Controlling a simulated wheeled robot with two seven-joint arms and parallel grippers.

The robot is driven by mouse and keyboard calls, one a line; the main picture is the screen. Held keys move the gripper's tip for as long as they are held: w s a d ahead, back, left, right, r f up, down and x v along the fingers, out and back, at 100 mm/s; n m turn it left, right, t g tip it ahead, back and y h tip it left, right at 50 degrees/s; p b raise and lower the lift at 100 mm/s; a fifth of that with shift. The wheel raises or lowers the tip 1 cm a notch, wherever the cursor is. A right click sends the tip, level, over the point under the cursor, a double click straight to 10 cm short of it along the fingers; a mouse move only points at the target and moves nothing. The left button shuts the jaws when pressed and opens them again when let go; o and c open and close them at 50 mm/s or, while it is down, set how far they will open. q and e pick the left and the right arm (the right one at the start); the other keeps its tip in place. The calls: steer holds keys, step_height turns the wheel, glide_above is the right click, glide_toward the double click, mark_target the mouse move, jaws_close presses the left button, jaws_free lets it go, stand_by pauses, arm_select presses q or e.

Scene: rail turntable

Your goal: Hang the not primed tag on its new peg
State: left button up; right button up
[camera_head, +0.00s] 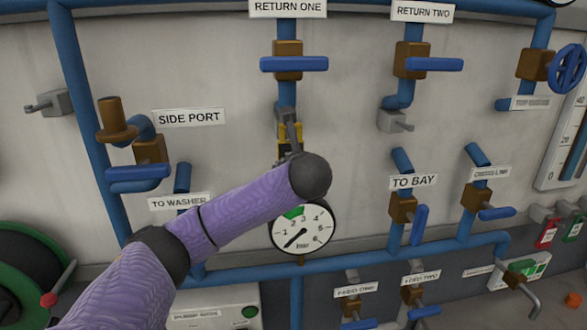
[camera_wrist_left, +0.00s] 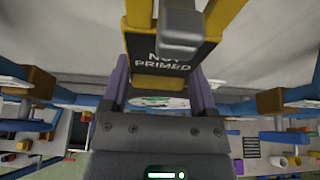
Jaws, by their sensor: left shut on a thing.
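The not primed tag (camera_wrist_left: 162,66) is black with a yellow border and white lettering, and fills the upper middle of the left wrist view. My left gripper (camera_wrist_left: 162,92) is shut on its lower part. In the head view the gripper (camera_head: 289,148) is at the wall below the RETURN ONE valve, with the tag's yellow edges (camera_head: 284,133) partly hidden behind it. A grey peg (camera_wrist_left: 180,38) shows in front of the tag's upper part, between its yellow sides. I cannot tell whether the tag's weight rests on the peg. My right gripper is out of view.
An empty grey peg (camera_head: 396,121) is under RETURN TWO, and another (camera_head: 48,103) is at the far left. A round gauge (camera_head: 302,228) sits just below my left wrist. Blue pipes and valve handles (camera_head: 293,64) surround the gripper. Red and green tags (camera_head: 547,232) hang at the right.

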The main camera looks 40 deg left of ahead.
arm_select(q)
steer(key=shift+a+f, duration=0.15)
steer(key=shift+a, duration=0.35)
steer(key=shift+d, duration=0.2)
steer(key=o, duration=1)
steer(key=shift+o, duration=0.4)
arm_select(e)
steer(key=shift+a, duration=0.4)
